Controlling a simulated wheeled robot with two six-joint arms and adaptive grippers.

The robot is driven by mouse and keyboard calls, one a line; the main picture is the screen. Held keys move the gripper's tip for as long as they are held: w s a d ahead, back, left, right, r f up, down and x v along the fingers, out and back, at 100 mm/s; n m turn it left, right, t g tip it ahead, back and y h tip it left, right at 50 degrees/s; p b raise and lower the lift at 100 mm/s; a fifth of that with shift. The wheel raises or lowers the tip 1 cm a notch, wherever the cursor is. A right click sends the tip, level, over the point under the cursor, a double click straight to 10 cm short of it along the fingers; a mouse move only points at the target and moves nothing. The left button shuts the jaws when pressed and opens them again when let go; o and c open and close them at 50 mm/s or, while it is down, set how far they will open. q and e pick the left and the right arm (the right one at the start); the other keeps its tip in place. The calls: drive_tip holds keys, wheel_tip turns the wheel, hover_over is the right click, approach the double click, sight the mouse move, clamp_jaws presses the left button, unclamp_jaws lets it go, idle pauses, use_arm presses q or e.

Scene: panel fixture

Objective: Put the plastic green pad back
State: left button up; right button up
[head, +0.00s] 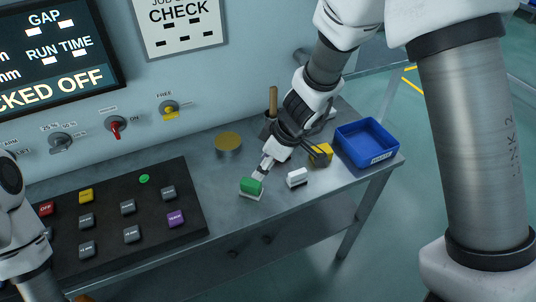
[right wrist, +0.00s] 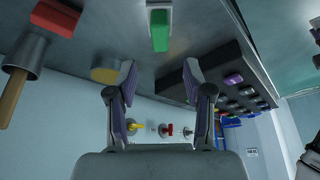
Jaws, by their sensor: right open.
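The green pad (head: 251,186) is a small block with a pale lower part, on the grey table just right of the black button panel. In the right wrist view the green pad (right wrist: 160,30) is ahead, centred between the fingers and beyond their tips, with a pale edge around its upper end. My right gripper (head: 270,165) reaches down close behind the pad. The right wrist view shows my right gripper (right wrist: 160,72) with its fingers spread and nothing between them. My left arm is partly visible at the left edge; its gripper is out of view.
A white block (head: 297,178), a yellow block (head: 322,151) and a blue bin (head: 366,142) are to the right. A yellow disc (head: 228,142) and a cup with a wooden handle (head: 272,103) are behind. The button panel (head: 108,245) fills the left; a red block (right wrist: 55,18) shows in the wrist view.

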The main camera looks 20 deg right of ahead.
drive_tip(key=s+d+f+m+g+h, duration=0.25)
drive_tip(key=s+d+f, duration=0.25)
drive_tip(key=s+f, duration=0.35)
drive_tip(key=s+d+f+m+g+h, duration=0.1)
drive_tip(key=s+d+f+m+h, duration=0.15)
drive_tip(key=s+d+f, duration=0.4)
drive_tip(key=s+a+f+m+y, duration=0.1)
drive_tip(key=s+a+f+m, duration=0.3)
drive_tip(key=s+f, duration=0.4)
drive_tip(key=shift+s+a+f+m+y, duration=0.2)
drive_tip(key=shift+s+a+m+y, duration=0.2)
drive_tip(key=shift+s, duration=0.25)
